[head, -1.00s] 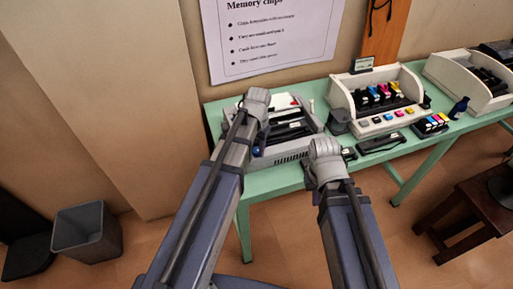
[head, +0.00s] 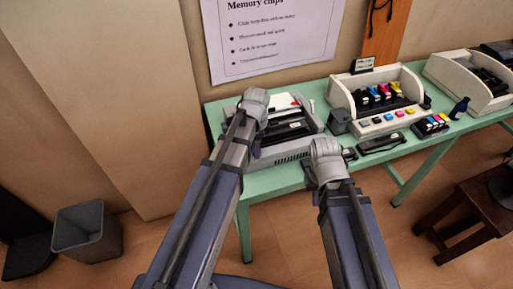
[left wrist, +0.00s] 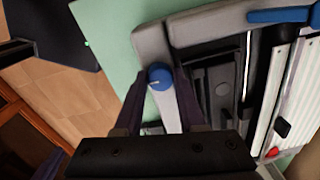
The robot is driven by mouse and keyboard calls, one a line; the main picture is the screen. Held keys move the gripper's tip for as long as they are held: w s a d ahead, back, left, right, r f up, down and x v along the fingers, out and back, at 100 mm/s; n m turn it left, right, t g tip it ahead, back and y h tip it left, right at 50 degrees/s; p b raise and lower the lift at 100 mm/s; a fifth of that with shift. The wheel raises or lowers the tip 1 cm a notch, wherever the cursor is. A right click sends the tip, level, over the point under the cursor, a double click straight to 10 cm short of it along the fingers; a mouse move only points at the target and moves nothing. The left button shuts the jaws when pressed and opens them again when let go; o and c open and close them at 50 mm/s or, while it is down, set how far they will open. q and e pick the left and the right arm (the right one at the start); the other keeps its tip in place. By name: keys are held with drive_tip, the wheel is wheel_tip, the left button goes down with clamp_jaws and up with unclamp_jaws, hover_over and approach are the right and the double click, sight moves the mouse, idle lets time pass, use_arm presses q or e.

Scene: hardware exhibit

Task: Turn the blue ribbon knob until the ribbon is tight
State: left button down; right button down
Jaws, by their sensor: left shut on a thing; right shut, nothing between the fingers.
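The blue ribbon knob (left wrist: 160,78) shows in the left wrist view at the corner of an open grey printer (left wrist: 208,27), with a light line across its face. My left gripper (left wrist: 159,92) is shut on the knob, a dark finger on each side. In the head view the printer (head: 292,152) stands on the green table; my left wrist and arm cover its left part, and the knob is hidden there. My right gripper (head: 326,165) is shut and empty at the table's front edge, right of the printer. I cannot make out how tight the ribbon is.
A blue lever (left wrist: 283,15) lies on the printer. A grey bin (head: 87,232) stands on the floor.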

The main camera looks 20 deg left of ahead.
use_arm(q)
drive_tip(key=shift+m, duration=0.6)
drive_tip(key=c, duration=0.5)
unclamp_jaws()
drive_tip(key=shift+r, duration=0.1)
wheel_tip(320, 180, up, 8)
drive_tip(key=p, duration=0.8)
drive_tip(key=shift+s, duration=0.1)
drive_tip(key=shift+f, duration=0.2)
